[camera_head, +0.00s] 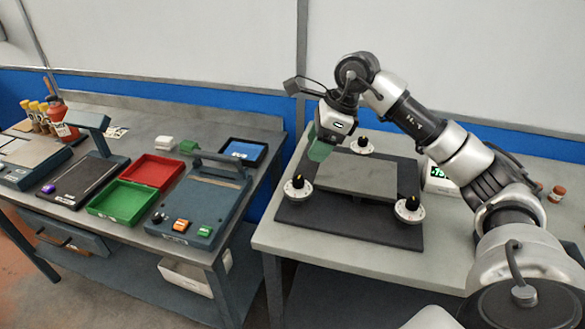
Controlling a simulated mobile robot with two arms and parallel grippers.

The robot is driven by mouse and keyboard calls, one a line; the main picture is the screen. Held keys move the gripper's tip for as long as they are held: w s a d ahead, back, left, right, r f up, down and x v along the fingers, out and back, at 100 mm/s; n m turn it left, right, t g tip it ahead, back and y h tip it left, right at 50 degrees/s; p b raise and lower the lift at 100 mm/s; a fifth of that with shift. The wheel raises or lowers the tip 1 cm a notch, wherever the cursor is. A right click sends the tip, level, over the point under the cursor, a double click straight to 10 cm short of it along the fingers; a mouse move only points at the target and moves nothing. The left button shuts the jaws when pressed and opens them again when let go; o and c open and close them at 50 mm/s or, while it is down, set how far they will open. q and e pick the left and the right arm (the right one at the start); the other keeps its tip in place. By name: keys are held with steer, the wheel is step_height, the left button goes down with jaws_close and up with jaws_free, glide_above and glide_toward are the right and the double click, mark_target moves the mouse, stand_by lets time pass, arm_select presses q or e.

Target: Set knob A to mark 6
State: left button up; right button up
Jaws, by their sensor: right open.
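Three black knobs on round white dials sit around a dark board (350,222) with a raised grey plate (356,176). One is the front-left knob (297,187), one the front-right knob (408,208), one the back knob (362,147). The letters and marks are too small to read, so I cannot tell which is knob A or where it points. My right gripper (318,150) has greenish fingers and hangs above the board's back left, between the front-left and back knobs. It is open and appears to hold nothing. My left gripper is not in view.
A small display (440,176) with green digits stands behind my right arm. Small bottles (557,193) stand at the far right. The left bench holds a red tray (152,171), a green tray (124,202) and a blue-grey device (198,205). A gap separates the benches.

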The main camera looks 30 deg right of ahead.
mark_target(299, 179)
steer(key=x, duration=0.3)
steer(key=s+x, duration=0.1)
steer(key=x, duration=0.1)
steer(key=shift+a, duration=0.15)
steer(key=x, duration=0.2)
steer(key=shift+w+a+f, duration=0.1)
steer(key=shift+w+f, duration=0.2)
steer(key=shift+w, duration=0.05)
steer(key=shift+p+x, duration=0.3)
steer(key=shift+x, duration=0.55)
steer(key=shift+c, duration=1.3)
steer(key=c, duration=0.7)
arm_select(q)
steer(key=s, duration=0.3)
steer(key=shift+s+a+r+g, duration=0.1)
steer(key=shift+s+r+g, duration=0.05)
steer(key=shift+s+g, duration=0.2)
arm_select(e)
steer(key=shift+o, duration=0.2)
